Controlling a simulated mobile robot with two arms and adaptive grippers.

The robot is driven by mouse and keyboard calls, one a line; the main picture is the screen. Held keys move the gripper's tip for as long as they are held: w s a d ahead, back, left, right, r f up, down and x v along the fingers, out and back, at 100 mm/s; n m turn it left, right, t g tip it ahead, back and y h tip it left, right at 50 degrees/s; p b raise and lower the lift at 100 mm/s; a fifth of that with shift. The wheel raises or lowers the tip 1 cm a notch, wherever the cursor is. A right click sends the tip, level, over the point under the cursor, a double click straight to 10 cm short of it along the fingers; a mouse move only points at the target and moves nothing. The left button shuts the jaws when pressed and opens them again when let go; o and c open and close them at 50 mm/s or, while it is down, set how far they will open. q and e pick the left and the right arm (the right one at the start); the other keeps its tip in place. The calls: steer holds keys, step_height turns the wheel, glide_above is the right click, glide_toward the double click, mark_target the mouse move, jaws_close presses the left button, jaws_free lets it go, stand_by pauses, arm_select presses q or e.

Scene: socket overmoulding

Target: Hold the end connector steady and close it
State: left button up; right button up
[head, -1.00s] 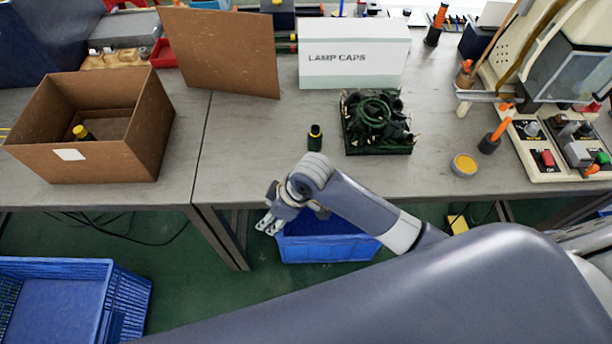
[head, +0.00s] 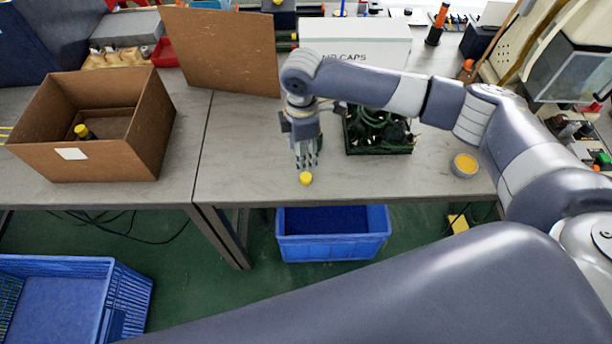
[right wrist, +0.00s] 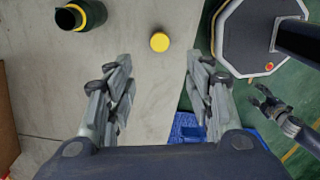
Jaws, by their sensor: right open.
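A yellow cap (head: 305,178) lies on the table near its front edge, and it also shows in the right wrist view (right wrist: 159,41) ahead of the fingers. The dark connector with a yellow ring (right wrist: 80,15) is at the top left of the right wrist view, apart from the cap; my right gripper hides it in the head view. My right gripper (head: 307,158) points down over the table behind the cap, open and empty, with both fingers wide apart in the wrist view (right wrist: 160,95). My left gripper (right wrist: 266,104) shows dark and small at the right of the wrist view, its opening unclear.
A cardboard box (head: 70,168) with a yellow-topped part (head: 82,131) inside stands at left. A dark tray (head: 380,151) of cables, a lamp-caps box (head: 340,42) and a tin (head: 464,166) are on the table. A blue crate (head: 332,252) is on the floor in front.

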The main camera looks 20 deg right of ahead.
steer(key=shift+d+r, duration=0.15)
steer(key=shift+d, duration=0.05)
glide_above(304, 176)
steer(key=shift+f+p, duration=0.35)
steer(key=shift+f, duration=2.5)
